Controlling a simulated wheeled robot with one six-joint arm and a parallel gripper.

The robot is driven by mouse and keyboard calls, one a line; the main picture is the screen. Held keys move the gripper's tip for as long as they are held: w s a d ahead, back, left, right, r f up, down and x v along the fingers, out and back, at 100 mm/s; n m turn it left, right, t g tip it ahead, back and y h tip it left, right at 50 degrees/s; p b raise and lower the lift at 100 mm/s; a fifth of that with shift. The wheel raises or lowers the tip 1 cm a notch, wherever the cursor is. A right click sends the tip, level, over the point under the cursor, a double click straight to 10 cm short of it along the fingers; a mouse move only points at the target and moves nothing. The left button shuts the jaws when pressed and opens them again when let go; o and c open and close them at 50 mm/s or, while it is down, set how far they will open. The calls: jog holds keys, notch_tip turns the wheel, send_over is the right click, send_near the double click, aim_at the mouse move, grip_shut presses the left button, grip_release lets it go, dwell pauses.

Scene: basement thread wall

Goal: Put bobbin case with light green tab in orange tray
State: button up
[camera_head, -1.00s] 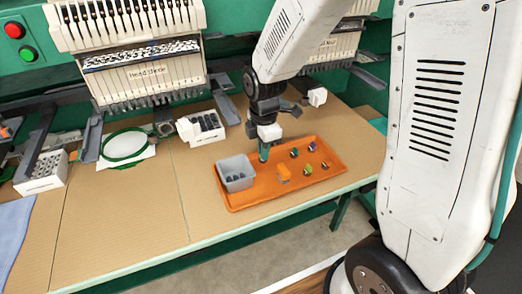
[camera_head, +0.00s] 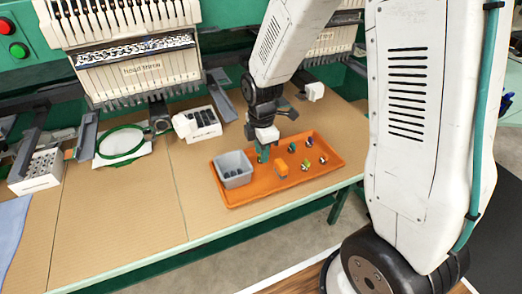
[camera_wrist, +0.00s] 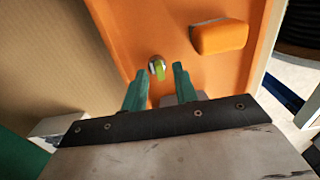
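The bobbin case with the light green tab (camera_wrist: 157,67) lies on the orange tray (camera_wrist: 205,72) in the wrist view, just beyond and between my fingertips. My gripper (camera_wrist: 158,78) is open, its two green fingers apart with nothing held between them. In the head view my gripper (camera_head: 263,154) points down over the back left part of the orange tray (camera_head: 262,194). The bobbin case beneath it cannot be made out there, hidden by the fingers.
A grey bin (camera_head: 234,165) with dark pieces stands at the tray's left end. An orange block (camera_head: 281,168) and several other bobbin cases (camera_head: 306,166) lie in the tray. A white box with dark slots (camera_head: 203,123) stands behind left. Bare table lies left of the tray.

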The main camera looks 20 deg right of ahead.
notch_tip(320, 180, up, 12)
jog(key=s+d+r+m, duration=0.1)
jog(key=s+r+m, duration=0.2)
jog(key=s+m, duration=0.3)
jog(key=s+d+r+m, duration=0.1)
jog(key=s+r+m, duration=0.3)
jog(key=s, duration=0.5)
jog(key=s+d+r+m+t, duration=0.1)
jog(key=s+r+m, duration=0.2)
jog(key=s+m, duration=0.5)
jog(key=shift+s+r, duration=0.2)
jog(key=shift+s, duration=0.05)
